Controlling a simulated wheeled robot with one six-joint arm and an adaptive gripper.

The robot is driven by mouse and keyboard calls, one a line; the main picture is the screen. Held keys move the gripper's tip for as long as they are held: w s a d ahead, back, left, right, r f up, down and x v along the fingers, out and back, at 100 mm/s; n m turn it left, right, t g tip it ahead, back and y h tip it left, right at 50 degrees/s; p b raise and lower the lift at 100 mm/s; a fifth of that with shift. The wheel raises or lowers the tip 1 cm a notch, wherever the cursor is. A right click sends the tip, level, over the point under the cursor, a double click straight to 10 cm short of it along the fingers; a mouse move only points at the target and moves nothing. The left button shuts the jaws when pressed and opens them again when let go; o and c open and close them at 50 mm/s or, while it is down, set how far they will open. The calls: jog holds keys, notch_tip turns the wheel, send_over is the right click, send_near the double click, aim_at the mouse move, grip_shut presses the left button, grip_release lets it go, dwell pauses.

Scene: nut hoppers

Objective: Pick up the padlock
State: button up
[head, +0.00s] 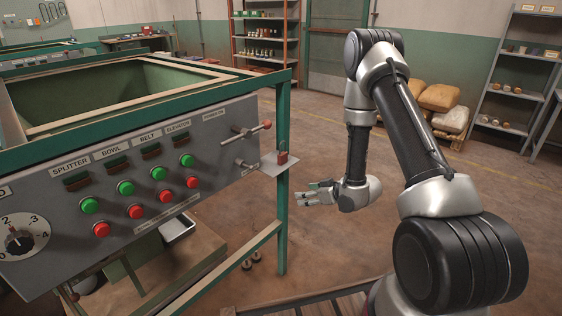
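A small red object that looks like the padlock (282,158) sits on a small pale shelf (270,168) fixed by the green post at the right end of the control panel. Its shackle is too small to make out clearly. My gripper (308,194) is to the right of and below the padlock in the picture, apart from it, with its fingers pointing left towards the green post. I see nothing held in it. The fingers are small here, and their opening is not clear.
A grey control panel (140,215) with green and red buttons and a lever with a red knob (266,125) is left of the shelf. A green post (283,220) stands beside my gripper. Sacks (438,98) and a rack (505,85) stand behind. Floor on the right is clear.

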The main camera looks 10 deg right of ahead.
aim_at(285, 155)
jog(key=w+a+r+t+y, duration=0.1)
jog(key=r, duration=0.3)
jog(key=w+a+r+t+y, duration=0.1)
jog(key=r+t, duration=0.1)
jog(key=r, duration=0.2)
jog(key=w+a+r+n+t+y, duration=0.1)
jog(key=w+r+y, duration=0.1)
jog(key=r, duration=0.2)
jog(key=shift+a+r+t, duration=0.25)
jog(key=shift+t, duration=0.15)
jog(key=x, duration=0.7)
jog(key=shift+r, duration=0.1)
jog(key=c, duration=1.2)
